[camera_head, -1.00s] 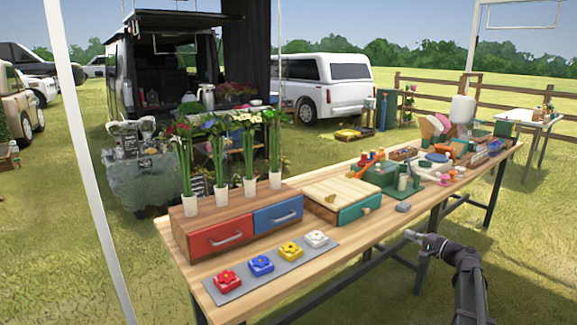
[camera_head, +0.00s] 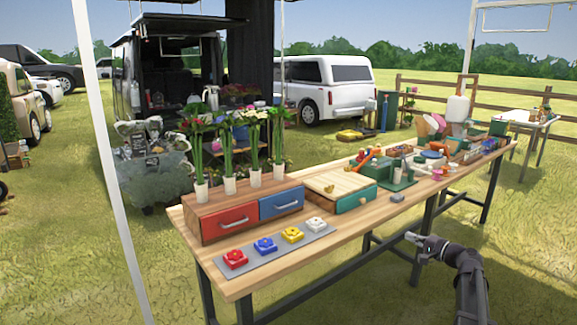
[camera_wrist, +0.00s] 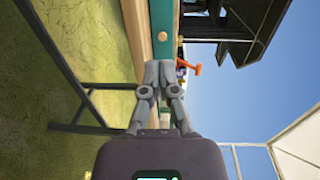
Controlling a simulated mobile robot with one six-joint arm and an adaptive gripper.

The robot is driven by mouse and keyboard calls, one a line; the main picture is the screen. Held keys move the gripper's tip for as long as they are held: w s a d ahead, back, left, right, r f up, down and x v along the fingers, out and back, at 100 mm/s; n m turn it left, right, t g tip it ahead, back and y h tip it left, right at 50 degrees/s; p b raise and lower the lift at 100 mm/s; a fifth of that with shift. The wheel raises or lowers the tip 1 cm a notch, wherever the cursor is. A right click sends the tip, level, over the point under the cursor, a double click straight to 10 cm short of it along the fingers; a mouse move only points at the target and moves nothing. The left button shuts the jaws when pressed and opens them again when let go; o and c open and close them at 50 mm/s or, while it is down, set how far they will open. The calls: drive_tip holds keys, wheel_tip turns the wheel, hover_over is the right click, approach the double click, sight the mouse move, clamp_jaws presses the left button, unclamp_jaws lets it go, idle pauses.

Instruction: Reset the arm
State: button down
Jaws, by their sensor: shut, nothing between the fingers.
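My gripper (camera_head: 412,238) is at the lower right in the head view, off the front edge of the wooden table (camera_head: 372,222). It is clear of everything on the table. In the wrist view my gripper (camera_wrist: 158,66) has its fingers together with nothing between them. That view is turned on its side and shows the table's edge and the green drawer front beyond the fingers.
On the table stand a red drawer (camera_head: 230,218) and blue drawer (camera_head: 281,203), a green drawer (camera_head: 357,198), flowers in white vases (camera_head: 255,178) and colored flower buttons (camera_head: 265,245). A small grey object (camera_head: 397,197) lies near the front edge. Grass in front is free.

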drive_tip(key=s+a+f+n+g+h, duration=0.1)
drive_tip(key=s+a+f+n+g, duration=0.3)
drive_tip(key=a, duration=0.5)
drive_tip(key=s+a+f+n+g+h, duration=0.15)
drive_tip(key=s+a+f+g, duration=0.25)
drive_tip(key=s+a+f, duration=0.4)
drive_tip(key=s+a+f+n+g+h, duration=0.2)
drive_tip(key=s+a+g+h, duration=0.15)
drive_tip(key=s, duration=0.35)
drive_tip(key=s+a+f+n+g+h, duration=0.2)
drive_tip(key=s+a+f+n+h, duration=0.15)
drive_tip(key=s, duration=0.45)
wheel_tip(320, 180, up, 24)
drive_tip(key=d+p, duration=0.1)
drive_tip(key=p, duration=2.2)
drive_tip(key=shift+w+f+m+h, duration=0.2)
drive_tip(key=shift+f+m+h, duration=0.1)
drive_tip(key=shift+h, duration=0.15)
